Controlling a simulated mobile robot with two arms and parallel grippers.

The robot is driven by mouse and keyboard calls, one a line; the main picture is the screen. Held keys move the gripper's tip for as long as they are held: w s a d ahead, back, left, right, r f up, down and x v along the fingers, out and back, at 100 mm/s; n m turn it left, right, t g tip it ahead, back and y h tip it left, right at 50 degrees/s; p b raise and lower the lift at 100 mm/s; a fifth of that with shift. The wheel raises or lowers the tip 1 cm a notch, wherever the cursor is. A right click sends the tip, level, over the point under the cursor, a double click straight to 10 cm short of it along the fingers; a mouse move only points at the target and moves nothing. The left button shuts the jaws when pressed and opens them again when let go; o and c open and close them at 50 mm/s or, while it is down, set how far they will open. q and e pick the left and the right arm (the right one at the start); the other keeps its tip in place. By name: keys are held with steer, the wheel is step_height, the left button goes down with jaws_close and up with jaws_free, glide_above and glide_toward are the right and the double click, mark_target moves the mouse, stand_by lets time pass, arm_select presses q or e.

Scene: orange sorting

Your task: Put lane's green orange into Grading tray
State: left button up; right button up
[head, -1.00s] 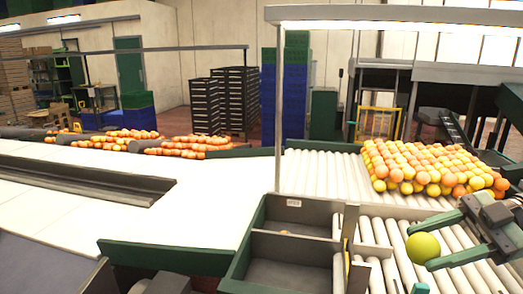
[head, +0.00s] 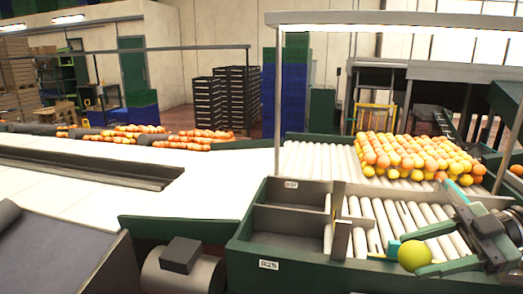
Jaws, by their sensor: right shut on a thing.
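The green orange (head: 414,257) is yellow-green and round. My right gripper (head: 409,251) comes in from the right and is shut on it, with one finger on its far side and one on its near side. The orange shows over the near right end of the roller lane (head: 385,226). A two-compartment tray (head: 238,243) with dark green walls stands left of the lane; I cannot read Grading tray on its labels. The floor of its near compartment is partly hidden by the front wall. My left gripper is not in view.
A heap of orange and yellow fruit (head: 412,155) lies on rollers beyond the lane. A thin upright post (head: 278,110) and an overhead light bar (head: 395,22) stand behind the tray. An upright divider (head: 341,234) separates tray and lane. A white belt (head: 190,210) spreads left.

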steer(key=a+f+m+t+h+b, duration=0.1)
steer(key=a+f+m+t, duration=0.25)
steer(key=f, duration=0.85)
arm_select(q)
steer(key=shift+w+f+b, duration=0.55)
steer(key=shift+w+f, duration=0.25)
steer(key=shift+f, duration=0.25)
arm_select(e)
steer(key=s+a+f+m+t, duration=0.1)
steer(key=s+a+f+t, duration=0.1)
steer(key=s+a, duration=0.3)
steer(key=shift+s+a+f+h, duration=0.3)
steer(key=shift+a+f+h, duration=0.1)
steer(key=shift+a+f, duration=0.5)
